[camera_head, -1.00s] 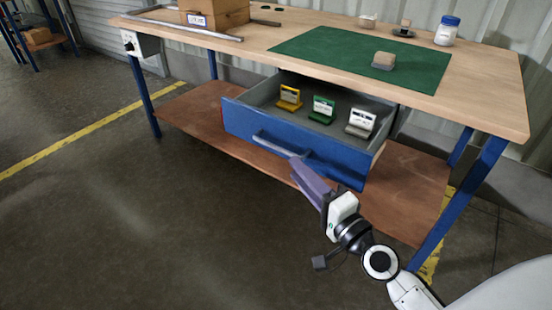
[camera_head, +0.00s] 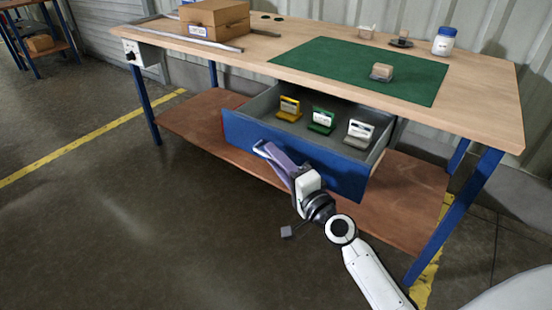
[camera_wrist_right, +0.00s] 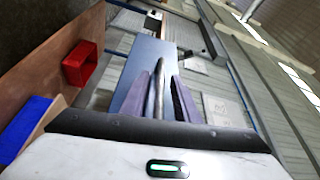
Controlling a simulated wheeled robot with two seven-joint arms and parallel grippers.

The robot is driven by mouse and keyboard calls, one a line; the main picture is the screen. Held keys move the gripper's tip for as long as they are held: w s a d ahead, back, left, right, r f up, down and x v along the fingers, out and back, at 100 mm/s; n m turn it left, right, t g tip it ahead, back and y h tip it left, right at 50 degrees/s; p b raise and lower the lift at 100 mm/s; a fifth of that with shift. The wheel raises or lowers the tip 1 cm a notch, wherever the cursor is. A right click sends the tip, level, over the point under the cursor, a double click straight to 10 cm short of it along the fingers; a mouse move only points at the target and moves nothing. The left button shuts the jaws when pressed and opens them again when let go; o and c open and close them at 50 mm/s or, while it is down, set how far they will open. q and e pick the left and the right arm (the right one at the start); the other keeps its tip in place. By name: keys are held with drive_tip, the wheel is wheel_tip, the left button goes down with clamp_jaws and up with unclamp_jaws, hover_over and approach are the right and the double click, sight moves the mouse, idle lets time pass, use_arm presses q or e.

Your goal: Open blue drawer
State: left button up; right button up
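The blue drawer (camera_head: 320,172) hangs under the workbench and stands pulled partly out. Yellow, green and grey-white cartridges stand upright inside it. My right gripper (camera_head: 268,150) is at the drawer's front, over the handle, which it largely hides in the head view. In the right wrist view, the grey handle bar (camera_wrist_right: 158,85) runs between the two purple fingers (camera_wrist_right: 162,76). The fingers are apart, with narrow gaps beside the bar. The blue drawer front (camera_wrist_right: 143,62) lies beyond. My left gripper is not in view.
The workbench top (camera_head: 490,105) carries a green mat (camera_head: 340,60), a cardboard box (camera_head: 214,20) and a white jar (camera_head: 445,36). A brown lower shelf (camera_head: 190,120) lies below the drawer. A red bin (camera_wrist_right: 80,63) shows in the wrist view. The floor in front is clear.

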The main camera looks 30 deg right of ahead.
clamp_jaws()
drive_tip(key=a, duration=0.1)
drive_tip(key=s+a+p, duration=0.1)
drive_tip(key=a, duration=0.1)
drive_tip(key=s+a, duration=0.1)
drive_tip(key=shift+s+a, duration=0.2)
drive_tip(key=shift+a, duration=0.15)
unclamp_jaws()
drive_tip(key=shift+s, duration=0.1)
drive_tip(key=s+d, duration=0.1)
drive_tip(key=s, duration=0.9)
drive_tip(key=shift+f+b, duration=0.3)
drive_tip(key=shift+f, duration=0.05)
